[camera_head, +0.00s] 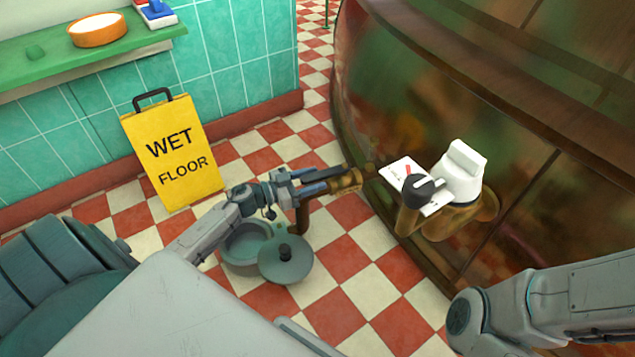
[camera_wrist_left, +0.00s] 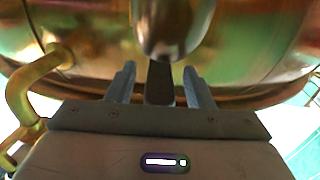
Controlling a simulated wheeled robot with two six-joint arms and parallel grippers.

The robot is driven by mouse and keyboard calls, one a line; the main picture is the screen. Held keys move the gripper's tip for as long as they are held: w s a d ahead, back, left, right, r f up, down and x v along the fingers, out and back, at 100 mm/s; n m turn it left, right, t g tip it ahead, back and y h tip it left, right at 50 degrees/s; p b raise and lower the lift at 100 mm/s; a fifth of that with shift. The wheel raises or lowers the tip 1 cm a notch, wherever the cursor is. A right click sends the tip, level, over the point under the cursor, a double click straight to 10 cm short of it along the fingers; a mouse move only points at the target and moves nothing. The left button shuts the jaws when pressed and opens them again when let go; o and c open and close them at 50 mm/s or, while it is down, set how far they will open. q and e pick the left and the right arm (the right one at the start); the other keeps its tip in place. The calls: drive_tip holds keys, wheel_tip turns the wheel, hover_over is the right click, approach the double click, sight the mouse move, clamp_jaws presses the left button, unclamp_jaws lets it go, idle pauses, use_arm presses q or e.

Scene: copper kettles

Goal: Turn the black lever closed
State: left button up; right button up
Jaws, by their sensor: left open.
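The big copper kettle (camera_head: 400,100) fills the right of the head view. A brass tap (camera_head: 345,180) reaches left from its side, with a brown spout end (camera_head: 303,218) hanging down. My left gripper (camera_head: 310,181) is open at this tap. In the left wrist view a dark, flat lever (camera_wrist_left: 160,80) stands between the two open fingers (camera_wrist_left: 160,88), under a shiny brass knob-like part (camera_wrist_left: 170,28). I cannot tell whether a finger touches it. Another black handle (camera_head: 424,187) sits over a white marked plate (camera_head: 397,171) at the kettle's right fitting. My right gripper is out of view.
A grey-green pot (camera_head: 240,262) and its round lid (camera_head: 285,262) are below the left gripper. A yellow wet-floor sign (camera_head: 173,150) stands by the tiled wall. A white block (camera_head: 465,170) sits beside the black handle. A green shelf (camera_head: 60,45) holds a bowl (camera_head: 97,32).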

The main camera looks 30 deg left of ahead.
use_arm(q)
drive_tip(key=shift+x, duration=0.95)
drive_tip(key=shift+c, duration=0.5)
clamp_jaws()
